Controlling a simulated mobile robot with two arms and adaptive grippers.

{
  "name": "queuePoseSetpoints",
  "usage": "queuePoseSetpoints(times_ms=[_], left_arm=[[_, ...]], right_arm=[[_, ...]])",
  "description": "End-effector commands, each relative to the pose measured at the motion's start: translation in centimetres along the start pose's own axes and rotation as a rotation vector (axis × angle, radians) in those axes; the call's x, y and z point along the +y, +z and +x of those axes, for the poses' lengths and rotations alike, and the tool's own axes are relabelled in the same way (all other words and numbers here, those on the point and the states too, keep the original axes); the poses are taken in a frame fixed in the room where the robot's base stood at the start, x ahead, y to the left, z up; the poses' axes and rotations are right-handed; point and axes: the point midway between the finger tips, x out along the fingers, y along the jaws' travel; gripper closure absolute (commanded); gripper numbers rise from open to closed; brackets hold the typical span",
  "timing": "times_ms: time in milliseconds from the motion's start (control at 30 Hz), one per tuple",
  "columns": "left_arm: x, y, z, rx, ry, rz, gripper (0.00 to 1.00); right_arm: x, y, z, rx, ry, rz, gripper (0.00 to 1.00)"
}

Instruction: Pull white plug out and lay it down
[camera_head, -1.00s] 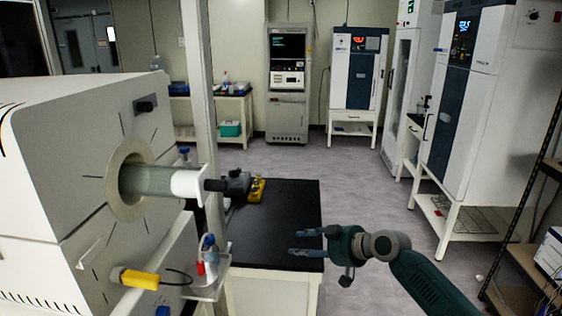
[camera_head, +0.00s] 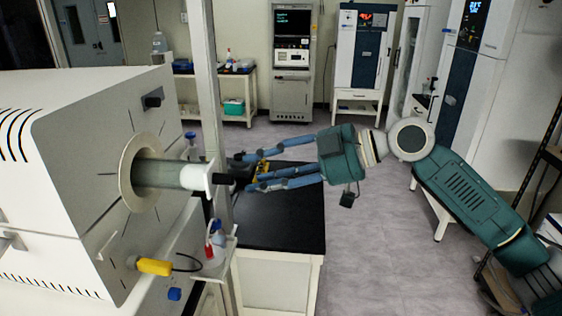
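The white plug (camera_head: 196,177) sits in the right end of a glassy tube (camera_head: 162,174) that sticks out of the white machine's round port. A short black knob (camera_head: 222,178) projects from the plug to the right. My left gripper is not in view.
A black-topped bench (camera_head: 282,228) lies below my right gripper, its front part clear. A yellow item (camera_head: 263,170) is partly hidden behind the fingers. A small shelf with bottles (camera_head: 214,260) and a yellow-handled tool (camera_head: 154,267) are below.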

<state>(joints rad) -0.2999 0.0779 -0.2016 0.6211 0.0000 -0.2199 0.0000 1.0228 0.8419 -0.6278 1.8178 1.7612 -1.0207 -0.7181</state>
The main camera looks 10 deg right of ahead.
Motion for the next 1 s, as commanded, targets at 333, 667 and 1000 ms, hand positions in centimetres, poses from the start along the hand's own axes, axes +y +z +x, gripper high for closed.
queuePoseSetpoints(times_ms=[333, 667, 1000], left_arm=[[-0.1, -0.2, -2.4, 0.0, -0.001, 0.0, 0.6], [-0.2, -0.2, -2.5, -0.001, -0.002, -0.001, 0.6], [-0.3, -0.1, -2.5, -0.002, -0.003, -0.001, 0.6]], right_arm=[[0.1, -0.2, 5.2, 0.0, 0.0, 0.001, 0.6], [0.1, 0.0, 6.3, 0.0, 0.002, 0.0, 0.6], [0.0, 0.1, 6.2, -0.001, 0.001, 0.001, 1.0]])
